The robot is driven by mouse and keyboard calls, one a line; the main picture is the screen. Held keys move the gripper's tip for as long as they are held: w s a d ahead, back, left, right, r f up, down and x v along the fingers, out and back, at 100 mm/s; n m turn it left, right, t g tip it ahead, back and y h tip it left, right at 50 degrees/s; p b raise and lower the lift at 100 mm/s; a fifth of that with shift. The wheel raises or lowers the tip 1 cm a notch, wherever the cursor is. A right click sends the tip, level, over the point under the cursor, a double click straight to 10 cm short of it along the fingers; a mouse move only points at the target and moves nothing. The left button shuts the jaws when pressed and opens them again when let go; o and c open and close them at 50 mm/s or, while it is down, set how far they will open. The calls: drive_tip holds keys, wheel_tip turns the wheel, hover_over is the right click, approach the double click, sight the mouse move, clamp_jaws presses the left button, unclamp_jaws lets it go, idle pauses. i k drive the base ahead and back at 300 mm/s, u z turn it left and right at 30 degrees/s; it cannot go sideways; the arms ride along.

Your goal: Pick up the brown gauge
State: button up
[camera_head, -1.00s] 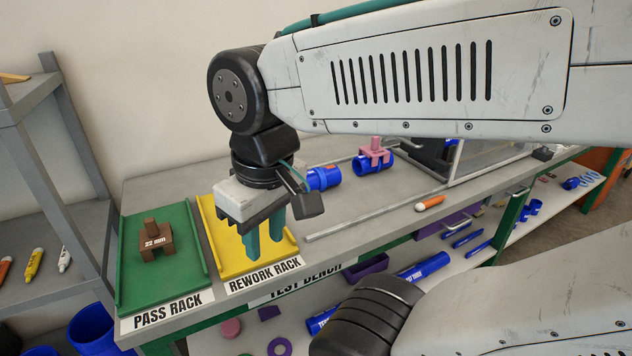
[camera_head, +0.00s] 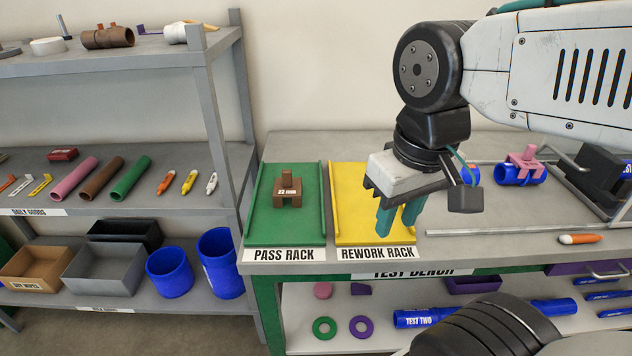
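The brown gauge (camera_head: 287,193), marked "22 mm", sits upright on the green pass rack (camera_head: 260,230) at the left end of the test bench. My gripper (camera_head: 398,222) hangs fingers-down over the yellow rework rack (camera_head: 350,226), to the right of the gauge and apart from it. Its two teal fingers are spaced apart with nothing seen between them. The gauge is fully in view.
A grey shelf unit (camera_head: 212,120) stands left of the bench with pipes, markers and bins. A pink gauge (camera_head: 524,162) sits on a blue pipe at the right. A metal rail (camera_head: 490,232) and an orange marker (camera_head: 580,239) lie on the bench.

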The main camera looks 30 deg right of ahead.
sight(286, 186)
drive_tip(key=u, duration=0.5)
drive_tip(key=k, duration=0.65)
drive_tip(key=u, duration=1.1)
drive_tip(key=i, duration=1.2)
drive_tip(key=z, duration=0.75)
drive_tip(key=i, duration=0.45)
drive_tip(key=z, duration=0.6)
